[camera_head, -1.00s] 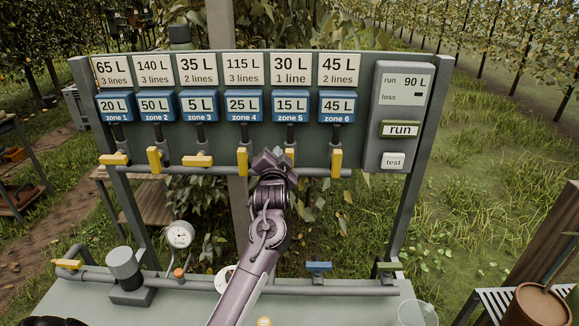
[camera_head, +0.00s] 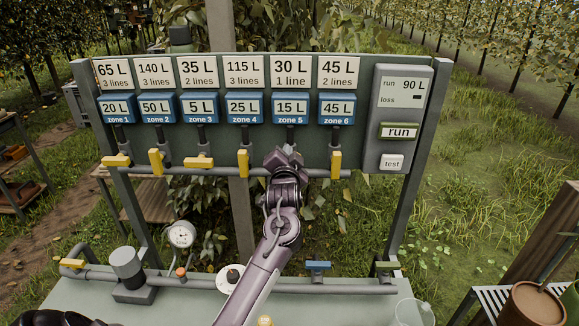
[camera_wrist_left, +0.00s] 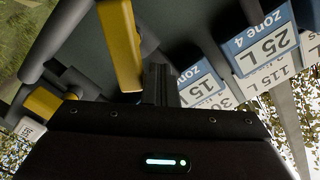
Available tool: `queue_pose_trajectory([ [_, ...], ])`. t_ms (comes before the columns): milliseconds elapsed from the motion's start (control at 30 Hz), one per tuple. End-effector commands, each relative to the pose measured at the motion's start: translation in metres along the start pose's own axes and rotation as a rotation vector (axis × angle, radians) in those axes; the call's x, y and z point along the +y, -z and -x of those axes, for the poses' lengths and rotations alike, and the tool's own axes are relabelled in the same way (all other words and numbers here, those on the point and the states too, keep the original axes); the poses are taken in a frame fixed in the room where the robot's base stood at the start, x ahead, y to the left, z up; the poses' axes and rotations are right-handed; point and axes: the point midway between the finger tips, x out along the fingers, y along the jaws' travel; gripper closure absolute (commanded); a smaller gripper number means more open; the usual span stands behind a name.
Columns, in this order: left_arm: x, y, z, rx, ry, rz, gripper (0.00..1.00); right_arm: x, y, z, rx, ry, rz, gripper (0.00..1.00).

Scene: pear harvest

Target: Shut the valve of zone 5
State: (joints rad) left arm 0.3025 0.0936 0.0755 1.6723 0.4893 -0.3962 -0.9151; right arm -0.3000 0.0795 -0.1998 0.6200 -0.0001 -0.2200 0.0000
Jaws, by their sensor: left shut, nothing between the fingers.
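The zone 5 label (camera_head: 290,107) reads 15 L on the panel, under a 30 L, 1 line plate. My left gripper (camera_head: 285,158) is shut and empty, in front of the pipe below that label, hiding the zone 5 valve handle in the head view. In the left wrist view, a large yellow handle (camera_wrist_left: 121,45), apparently zone 5's, stands close beside the shut fingertips (camera_wrist_left: 160,84). I cannot tell whether they touch it. The zone 5 label also shows there (camera_wrist_left: 198,85). My right gripper is not in view.
Zone 4's yellow handle (camera_head: 243,162) and zone 6's (camera_head: 336,163) stand upright on either side. Zones 1 and 3 handles lie crosswise; zone 2's (camera_head: 155,161) is upright. A run/test box (camera_head: 402,118) is at right. A bench pipe with a gauge (camera_head: 181,235) runs below.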

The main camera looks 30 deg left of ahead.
Motion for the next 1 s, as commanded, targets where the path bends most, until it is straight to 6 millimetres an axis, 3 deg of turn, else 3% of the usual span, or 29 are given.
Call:
queue_pose_trajectory([
  [1000,0.017,0.012,0.0,0.0,-0.003,0.001,1.0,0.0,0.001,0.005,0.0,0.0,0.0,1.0],
])
